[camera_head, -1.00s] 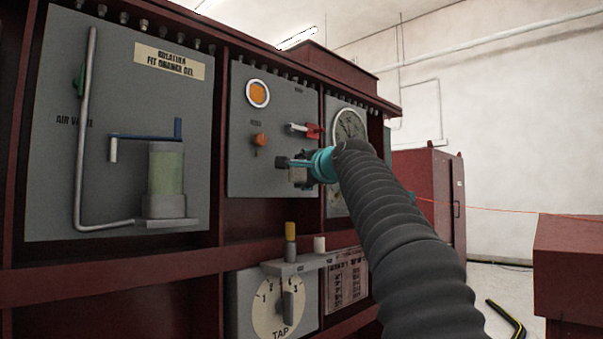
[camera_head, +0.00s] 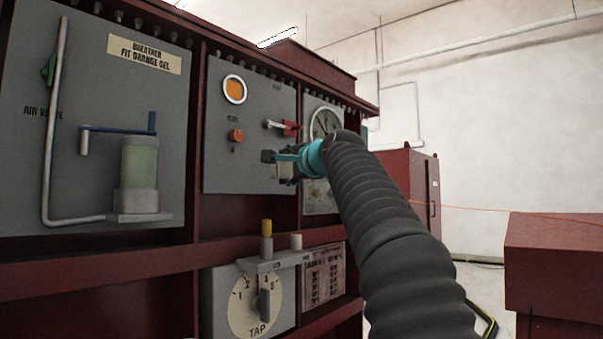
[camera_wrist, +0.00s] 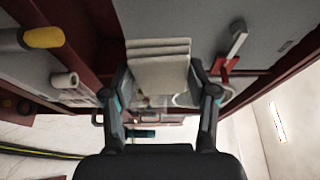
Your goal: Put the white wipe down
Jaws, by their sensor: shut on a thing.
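The white wipe (camera_wrist: 158,68) is a folded, layered pad between the two fingers of my gripper (camera_wrist: 158,80) in the wrist view. My gripper is shut on it. In the head view my gripper (camera_head: 284,163) is in front of the middle grey panel, near its lower right, and a pale bit of the wipe shows under the fingers. Below it, a small grey shelf (camera_head: 285,259) carries a yellow-topped piece (camera_head: 267,240) and a white cylinder (camera_head: 296,242). Whether the wipe touches the panel cannot be told.
A red-and-white lever (camera_head: 288,129) is just above my gripper, and an orange knob (camera_head: 236,135) is to its left. A round gauge (camera_head: 325,122) is partly behind my arm. The TAP dial (camera_head: 257,304) is below the shelf. A red box (camera_head: 553,260) stands at right.

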